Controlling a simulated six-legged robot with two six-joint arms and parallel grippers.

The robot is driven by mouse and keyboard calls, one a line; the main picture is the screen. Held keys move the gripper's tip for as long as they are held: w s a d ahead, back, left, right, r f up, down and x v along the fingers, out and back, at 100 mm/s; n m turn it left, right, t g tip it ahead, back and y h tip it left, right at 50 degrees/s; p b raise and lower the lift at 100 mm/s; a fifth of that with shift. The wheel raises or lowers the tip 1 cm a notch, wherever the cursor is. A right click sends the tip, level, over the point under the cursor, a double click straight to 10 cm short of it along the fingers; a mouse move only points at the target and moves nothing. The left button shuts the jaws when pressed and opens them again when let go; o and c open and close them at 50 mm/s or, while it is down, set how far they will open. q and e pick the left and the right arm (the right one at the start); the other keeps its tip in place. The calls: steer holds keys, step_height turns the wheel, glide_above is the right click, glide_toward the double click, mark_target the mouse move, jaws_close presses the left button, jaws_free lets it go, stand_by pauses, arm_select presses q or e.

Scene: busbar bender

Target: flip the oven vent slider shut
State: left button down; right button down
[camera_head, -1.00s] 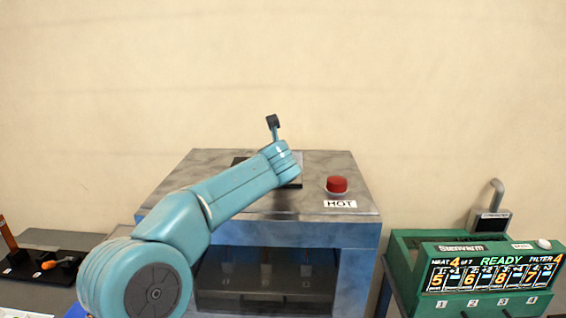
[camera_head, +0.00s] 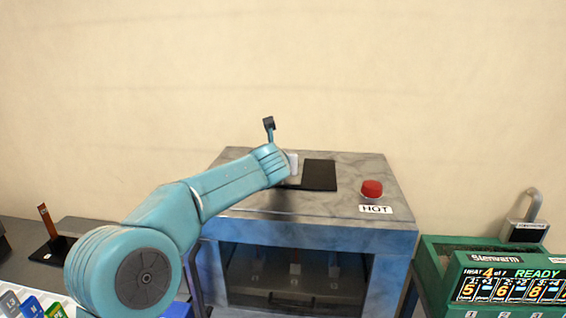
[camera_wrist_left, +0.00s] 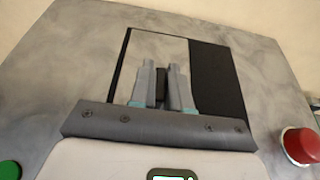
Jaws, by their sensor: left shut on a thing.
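The oven (camera_head: 235,168) is a grey metal box with a window in front. On its top is the vent, a black rectangle (camera_head: 320,175), with the pale vent slider plate (camera_head: 292,163) at its left side. In the left wrist view the slider plate (camera_wrist_left: 136,62) covers the left part and black (camera_wrist_left: 215,80) shows on the right. My left gripper (camera_wrist_left: 163,82) is shut on the slider's dark knob (camera_wrist_left: 162,88), which shows between its fingers. In the head view my arm hides the fingers and knob. My right gripper is not in view.
A red button (camera_head: 371,189) with a HOT label (camera_head: 375,209) sits on the oven top, right of the vent. A green machine (camera_head: 435,262) with a display and a padlock (camera_head: 525,231) stands at the right. A black stand (camera_head: 52,250) is at the left.

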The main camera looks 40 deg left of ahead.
arm_select(q)
steer(key=c, duration=1.2)
jaws_free()
steer(key=shift+s+a, duration=0.15)
steer(key=shift+a, duration=0.1)
steer(key=shift+o, duration=0.2)
steer(key=shift+a, duration=0.1)
steer(key=shift+d, duration=0.4)
steer(key=b+v, duration=0.3)
steer(key=v, duration=1.3)
steer(key=shift+a, duration=0.2)
steer(key=shift+a, duration=0.1)
steer(key=shift+s, duration=0.15)
